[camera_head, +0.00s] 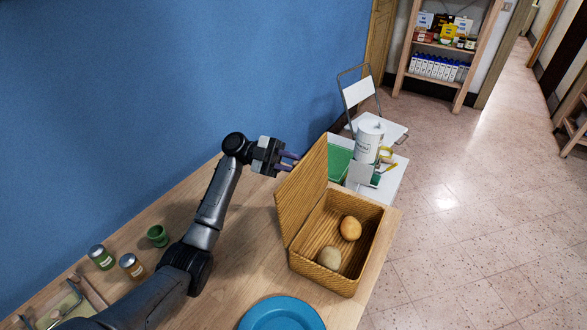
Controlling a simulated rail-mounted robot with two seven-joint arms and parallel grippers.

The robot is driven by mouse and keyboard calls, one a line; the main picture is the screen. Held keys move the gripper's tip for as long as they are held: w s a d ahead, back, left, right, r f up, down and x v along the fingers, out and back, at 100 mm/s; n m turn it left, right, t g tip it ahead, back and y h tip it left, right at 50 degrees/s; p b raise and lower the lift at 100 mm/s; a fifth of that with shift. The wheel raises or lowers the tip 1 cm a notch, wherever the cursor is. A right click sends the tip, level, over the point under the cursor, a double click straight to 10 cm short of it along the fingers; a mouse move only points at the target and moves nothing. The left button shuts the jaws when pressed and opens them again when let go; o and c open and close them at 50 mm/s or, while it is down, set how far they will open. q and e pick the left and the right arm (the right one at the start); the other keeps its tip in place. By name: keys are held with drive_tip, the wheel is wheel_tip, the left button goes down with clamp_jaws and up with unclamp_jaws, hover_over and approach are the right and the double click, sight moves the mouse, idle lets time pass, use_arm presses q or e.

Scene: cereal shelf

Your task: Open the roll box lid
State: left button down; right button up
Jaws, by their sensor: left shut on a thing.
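The wicker roll box (332,278) stands on the wooden table near its right end. Its lid (302,190) is raised and stands steeply at the box's left side, so the inside shows. Two rolls lie in it, a browner one (351,228) and a paler one (330,258). My left gripper (290,161) is at the upper left edge of the lid, shut on the lid. The exact contact at the fingertips is small and hard to make out. My right gripper is not in view.
A blue plate (282,315) lies in front of the box. A green cup (157,235) and two jars (101,257) stand at the left by a tray. Behind the box, a white table holds a white canister (369,140). Bare tabletop lies left of the box.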

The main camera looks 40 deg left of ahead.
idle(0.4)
use_arm(q)
drive_tip(key=c, duration=1)
unclamp_jaws()
drive_tip(key=v, duration=1.4)
drive_tip(key=shift+f, duration=0.1)
drive_tip(key=shift+d, duration=0.1)
